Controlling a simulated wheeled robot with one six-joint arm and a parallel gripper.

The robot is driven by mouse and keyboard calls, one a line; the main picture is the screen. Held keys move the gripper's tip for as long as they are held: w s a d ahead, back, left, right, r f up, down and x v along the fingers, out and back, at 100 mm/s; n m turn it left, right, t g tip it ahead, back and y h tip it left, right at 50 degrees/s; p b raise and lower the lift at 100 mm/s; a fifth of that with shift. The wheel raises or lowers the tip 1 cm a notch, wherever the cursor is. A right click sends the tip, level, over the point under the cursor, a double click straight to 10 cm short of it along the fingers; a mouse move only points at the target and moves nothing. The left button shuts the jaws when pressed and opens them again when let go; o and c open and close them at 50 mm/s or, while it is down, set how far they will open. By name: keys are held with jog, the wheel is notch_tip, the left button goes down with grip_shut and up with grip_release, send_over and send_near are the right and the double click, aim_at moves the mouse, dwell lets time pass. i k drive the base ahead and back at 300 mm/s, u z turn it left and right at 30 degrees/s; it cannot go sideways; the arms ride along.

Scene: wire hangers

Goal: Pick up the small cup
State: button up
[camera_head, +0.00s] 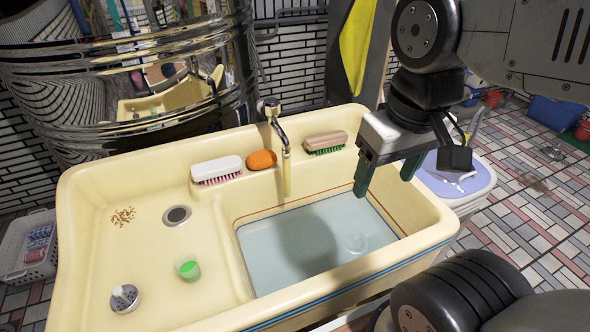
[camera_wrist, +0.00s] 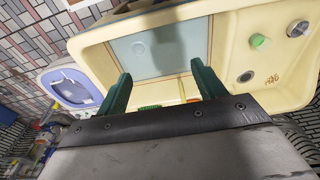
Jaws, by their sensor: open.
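The small cup (camera_head: 187,268) is pale, with bright green at its top, and sits on the shallow left side of the cream sink (camera_head: 85,240). The cup also shows in the wrist view (camera_wrist: 260,41), at the upper right. My gripper (camera_head: 387,180) is open and empty, with its green fingers apart. It hangs above the right end of the sink, well to the right of the cup. In the wrist view, the fingers (camera_wrist: 160,74) point over the water basin, and nothing is between them.
A metal strainer (camera_head: 124,298) stands left of the cup, and a drain hole (camera_head: 177,215) lies behind it. A white brush (camera_head: 216,169), an orange soap (camera_head: 262,160), a wooden brush (camera_head: 325,142) and a tap (camera_head: 283,150) line the back. The water-filled basin (camera_head: 290,255) lies between cup and gripper.

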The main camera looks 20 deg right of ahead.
aim_at(186, 264)
jog(key=k, duration=0.5)
jog(key=u, duration=1.6)
jog(key=k, duration=0.35)
jog(key=z, duration=1.1)
